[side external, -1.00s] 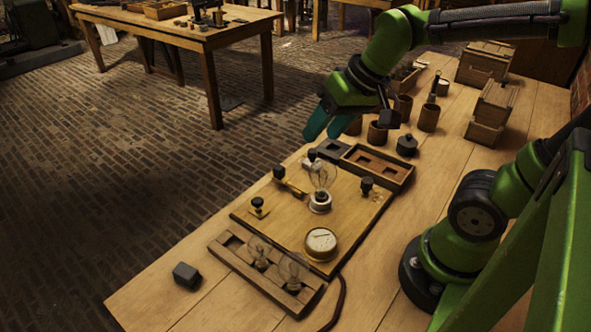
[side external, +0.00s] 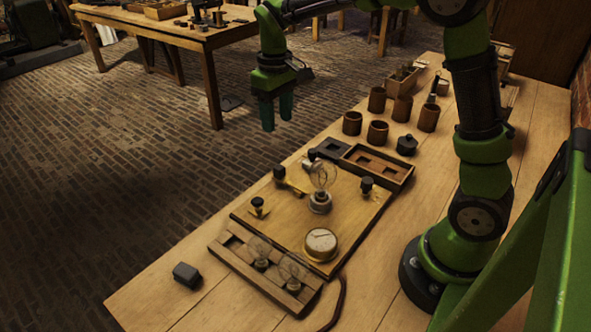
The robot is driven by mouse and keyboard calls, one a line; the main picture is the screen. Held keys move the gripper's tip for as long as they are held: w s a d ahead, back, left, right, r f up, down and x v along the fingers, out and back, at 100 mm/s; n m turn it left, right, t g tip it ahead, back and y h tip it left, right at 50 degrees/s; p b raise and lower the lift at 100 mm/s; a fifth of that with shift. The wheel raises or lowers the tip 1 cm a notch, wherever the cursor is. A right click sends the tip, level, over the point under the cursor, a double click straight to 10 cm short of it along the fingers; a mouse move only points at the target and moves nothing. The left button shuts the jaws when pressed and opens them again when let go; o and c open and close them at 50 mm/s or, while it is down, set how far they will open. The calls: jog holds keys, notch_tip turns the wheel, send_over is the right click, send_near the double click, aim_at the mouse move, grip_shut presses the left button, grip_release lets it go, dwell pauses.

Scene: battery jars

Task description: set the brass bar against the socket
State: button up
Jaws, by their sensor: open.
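A short brass bar (side external: 293,187) lies on the wooden board (side external: 290,222), running from beside a black knob (side external: 279,173) toward the bulb socket. The white round socket (side external: 320,204) stands near the middle of the board with a clear glass bulb (side external: 322,176) upright in it. The bar's near end points at the socket; a small gap seems to show, but I cannot tell for sure whether they touch. My gripper (side external: 276,128) is open and empty, fingers pointing down, high up beyond the board's far left side and well apart from the bar.
A round dial meter (side external: 320,243) and other black-knobbed posts (side external: 367,186) stand on the board. A tray with bulbs (side external: 229,251) lies in front, an empty wooden tray (side external: 405,184) behind. Brown jars (side external: 377,133) stand farther back. A dark block (side external: 186,274) sits at front left.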

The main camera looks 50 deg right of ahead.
aim_at(279, 167)
notch_tip(279, 167, down, 13)
jog(key=shift+f, duration=0.15)
jog(key=shift+c, duration=0.3)
grip_shut()
